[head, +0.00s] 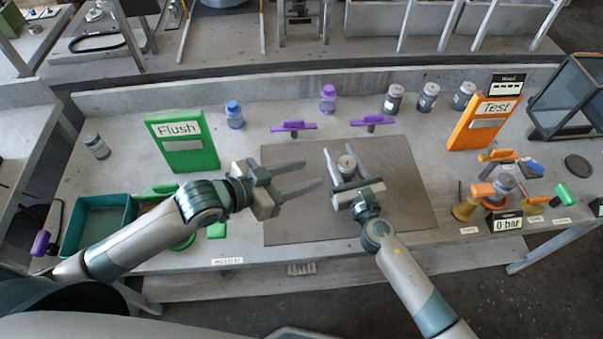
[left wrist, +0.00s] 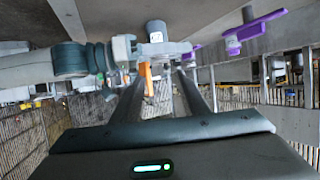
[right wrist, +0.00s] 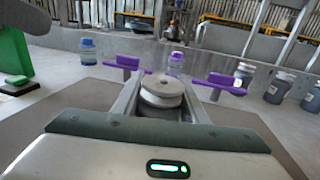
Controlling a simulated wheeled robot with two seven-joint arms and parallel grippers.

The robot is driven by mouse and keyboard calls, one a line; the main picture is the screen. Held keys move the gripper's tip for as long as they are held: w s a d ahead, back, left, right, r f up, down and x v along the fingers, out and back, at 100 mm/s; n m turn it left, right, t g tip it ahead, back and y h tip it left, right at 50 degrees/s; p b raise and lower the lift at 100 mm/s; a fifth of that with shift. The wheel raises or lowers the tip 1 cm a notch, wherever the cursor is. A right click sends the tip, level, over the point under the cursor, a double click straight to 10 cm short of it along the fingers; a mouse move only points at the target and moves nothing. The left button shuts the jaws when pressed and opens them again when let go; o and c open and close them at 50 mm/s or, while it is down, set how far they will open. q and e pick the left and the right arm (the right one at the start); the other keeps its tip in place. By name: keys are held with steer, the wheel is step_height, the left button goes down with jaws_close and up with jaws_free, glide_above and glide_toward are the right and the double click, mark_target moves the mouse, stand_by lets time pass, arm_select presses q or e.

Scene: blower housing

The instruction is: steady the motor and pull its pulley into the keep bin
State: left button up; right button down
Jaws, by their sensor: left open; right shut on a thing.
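My right gripper (head: 343,168) is shut on the grey motor (head: 347,174), one finger on each side, above the dark mat. The motor's round pale pulley (head: 346,161) sits on top, and in the right wrist view the pulley (right wrist: 162,90) shows between the fingers. I cannot tell whether the motor touches the mat. My left gripper (head: 312,173) is open and empty, left of the motor, with its fingertips pointing toward it. The motor (left wrist: 156,31) also shows ahead of the left fingers in the left wrist view. A teal open bin (head: 69,238) at far left is likely the keep bin.
A green Flush panel (head: 183,142) stands back left and an orange Test panel (head: 483,122) back right. Purple clamps (head: 293,127) line the mat's (head: 410,200) far edge. Several jars (head: 393,98) stand behind. Fittings and a gauge (head: 505,222) crowd the right.

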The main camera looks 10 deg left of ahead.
mark_target(347, 162)
arm_select(q)
steer(key=shift+w, duration=0.1)
steer(key=shift+x, duration=5.95)
steer(key=c, duration=0.9)
steer(key=shift+r, duration=0.3)
steer(key=shift+r, duration=0.6)
steer(key=shift+r, duration=0.3)
